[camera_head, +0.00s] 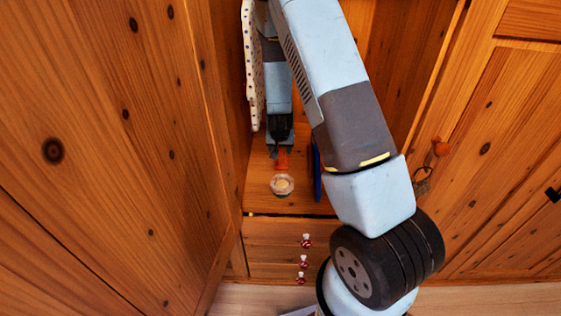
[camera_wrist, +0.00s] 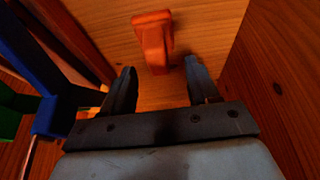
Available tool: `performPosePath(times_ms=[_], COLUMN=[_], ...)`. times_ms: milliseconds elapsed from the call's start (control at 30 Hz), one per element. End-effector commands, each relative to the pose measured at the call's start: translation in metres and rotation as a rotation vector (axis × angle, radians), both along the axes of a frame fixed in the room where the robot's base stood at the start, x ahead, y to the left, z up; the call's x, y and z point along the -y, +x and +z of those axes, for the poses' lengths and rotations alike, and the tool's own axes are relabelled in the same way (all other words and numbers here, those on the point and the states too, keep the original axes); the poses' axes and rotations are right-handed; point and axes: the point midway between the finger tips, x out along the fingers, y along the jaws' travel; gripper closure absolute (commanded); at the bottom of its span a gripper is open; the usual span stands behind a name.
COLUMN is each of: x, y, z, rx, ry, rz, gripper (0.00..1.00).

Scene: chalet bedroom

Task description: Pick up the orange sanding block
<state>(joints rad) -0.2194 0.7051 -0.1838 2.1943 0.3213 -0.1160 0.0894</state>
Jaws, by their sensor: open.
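The orange sanding block (camera_wrist: 152,42) lies on the wooden shelf board (camera_wrist: 100,18) in the wrist view, just beyond my fingertips and roughly centred between them. It has a wider top end and a narrower body. In the head view the orange block (camera_head: 282,160) shows small, right below my fingertips. My gripper (camera_wrist: 160,75) is open and empty, with one finger on each side. It also shows in the head view (camera_head: 280,148), inside the open wooden cupboard. I cannot tell the exact height of the fingers above the board.
A small round pale dish or jar (camera_head: 282,185) stands in front of the block. A blue upright thing (camera_head: 316,172) is right of it. A spotted white item (camera_head: 253,70) hangs at left. Wooden walls flank the compartment closely; drawers with red-white knobs (camera_head: 305,241) are below.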

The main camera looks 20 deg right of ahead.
Motion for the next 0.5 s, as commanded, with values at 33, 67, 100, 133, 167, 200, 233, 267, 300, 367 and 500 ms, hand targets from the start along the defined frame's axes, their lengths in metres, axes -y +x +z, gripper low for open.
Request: performPosePath(times_ms=[33,67,100,133,167,200,233,267,300,367,500], x=[0.001,0.001,0.001,0.002,0.002,0.002,0.003,0.003,0.005,0.007,0.011], y=[0.001,0.002,0.002,0.002,0.003,0.004,0.004,0.006,0.008,0.01,0.018], z=[-0.003,-0.004,-0.006,-0.007,-0.007,-0.009,-0.011,-0.013,-0.017,-0.025,-0.041], rx=[0.0,0.0,0.0,0.0,0.0,0.0,0.0,0.0,0.0,-0.002,-0.001], ry=[-0.001,-0.001,0.0,0.0,0.0,0.0,0.0,0.0,0.0,0.0,0.0], rz=[-0.001,-0.001,-0.001,-0.001,-0.001,-0.001,-0.001,-0.001,-0.001,-0.002,-0.001], gripper=[0.4,0.4,0.4,0.4,0.4,0.4,0.4,0.4,0.4,0.4,0.4])
